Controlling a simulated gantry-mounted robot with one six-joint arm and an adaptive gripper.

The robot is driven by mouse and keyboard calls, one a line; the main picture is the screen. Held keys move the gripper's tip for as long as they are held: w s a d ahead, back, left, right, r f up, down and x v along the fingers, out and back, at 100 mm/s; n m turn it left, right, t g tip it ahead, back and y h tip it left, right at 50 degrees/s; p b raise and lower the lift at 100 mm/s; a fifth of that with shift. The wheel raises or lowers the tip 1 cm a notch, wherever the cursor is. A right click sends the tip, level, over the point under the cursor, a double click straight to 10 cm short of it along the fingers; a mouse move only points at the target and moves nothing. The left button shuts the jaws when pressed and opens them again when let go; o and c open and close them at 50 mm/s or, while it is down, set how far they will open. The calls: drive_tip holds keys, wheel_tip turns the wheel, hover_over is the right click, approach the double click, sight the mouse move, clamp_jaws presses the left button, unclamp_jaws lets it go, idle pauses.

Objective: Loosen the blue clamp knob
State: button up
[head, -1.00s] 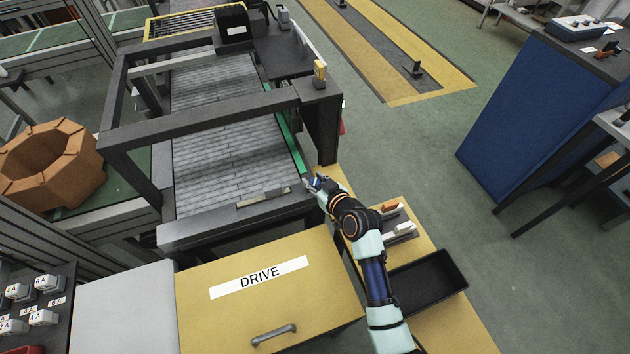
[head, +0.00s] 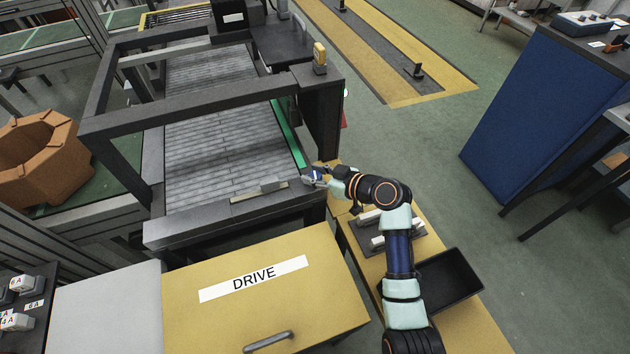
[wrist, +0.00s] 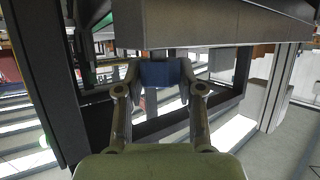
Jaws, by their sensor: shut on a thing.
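The blue clamp knob (wrist: 165,73) sits between my fingertips in the wrist view, below a grey beam. My gripper (wrist: 162,76) is shut on it, with one finger on each side. In the head view my gripper (head: 318,177) is at the near right corner of the slatted conveyor, beside the frame post. A small bit of the blue knob (head: 316,176) shows there among the fingers. The clamp behind the knob is mostly hidden, and I cannot tell how far the knob is turned.
The conveyor frame's dark post (head: 322,115) stands close beyond my gripper. A yellow cover marked DRIVE (head: 270,325) lies in front. A tray of white pieces (head: 385,242) and an empty black bin (head: 450,280) are beside my arm. Open floor lies to the right.

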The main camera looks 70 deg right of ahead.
drive_tip(key=shift+f+n+y+b, duration=0.1)
drive_tip(key=shift+n+y+b, duration=0.6)
drive_tip(key=shift+y, duration=0.1)
drive_tip(key=o, duration=1.2)
drive_tip(key=shift+c, duration=0.2)
drive_tip(key=d+v, duration=0.1)
drive_tip(key=v, duration=1.1)
drive_tip(key=shift+a, duration=0.35)
